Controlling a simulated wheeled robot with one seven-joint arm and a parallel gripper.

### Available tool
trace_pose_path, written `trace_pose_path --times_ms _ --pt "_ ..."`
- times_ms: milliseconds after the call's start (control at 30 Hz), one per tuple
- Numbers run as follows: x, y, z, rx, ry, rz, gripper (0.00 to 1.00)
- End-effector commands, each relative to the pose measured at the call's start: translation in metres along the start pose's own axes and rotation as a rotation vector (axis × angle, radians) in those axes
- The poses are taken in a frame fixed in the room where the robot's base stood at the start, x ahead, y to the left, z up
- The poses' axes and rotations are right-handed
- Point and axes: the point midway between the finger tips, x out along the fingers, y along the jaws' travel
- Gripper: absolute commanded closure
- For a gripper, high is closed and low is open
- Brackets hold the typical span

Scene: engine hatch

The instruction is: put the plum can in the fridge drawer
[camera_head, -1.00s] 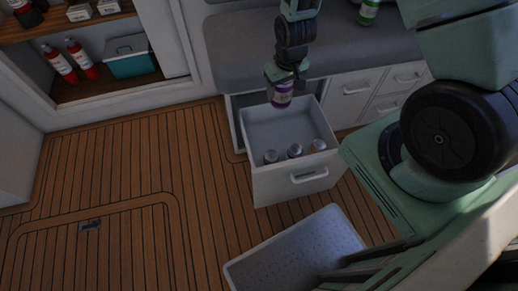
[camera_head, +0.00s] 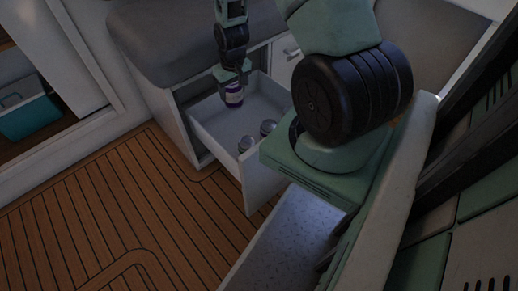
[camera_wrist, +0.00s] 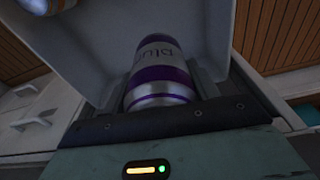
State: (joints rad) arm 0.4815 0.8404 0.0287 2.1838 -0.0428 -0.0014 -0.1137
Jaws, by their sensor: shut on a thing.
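The plum can (camera_head: 234,94) is purple and silver, and its label reads "plu" in the wrist view (camera_wrist: 160,68). My gripper (camera_head: 232,78) is shut on it. The can hangs upright over the back part of the open fridge drawer (camera_head: 215,125), within its walls in the head view. I cannot tell whether it touches the drawer floor. The pale drawer wall also shows in the wrist view (camera_wrist: 95,62).
A teal cooler (camera_head: 28,115) sits on a shelf at left.

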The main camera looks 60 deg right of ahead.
Motion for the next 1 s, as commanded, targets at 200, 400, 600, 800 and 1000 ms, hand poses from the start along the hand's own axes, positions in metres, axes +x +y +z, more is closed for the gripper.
trace_pose_path --times_ms 200,400,600,800,1000 --pt "0.052 0.04 0.007 0.064 0.001 0.009 0.75" --pt "0.063 0.052 0.01 0.083 0.001 0.013 0.75" --pt "0.09 0.053 0.014 0.083 -0.001 0.012 0.75" --pt "0.122 0.053 0.017 0.083 0.0 0.013 0.75" --pt "0.141 0.053 0.02 0.083 0.0 0.013 0.75"
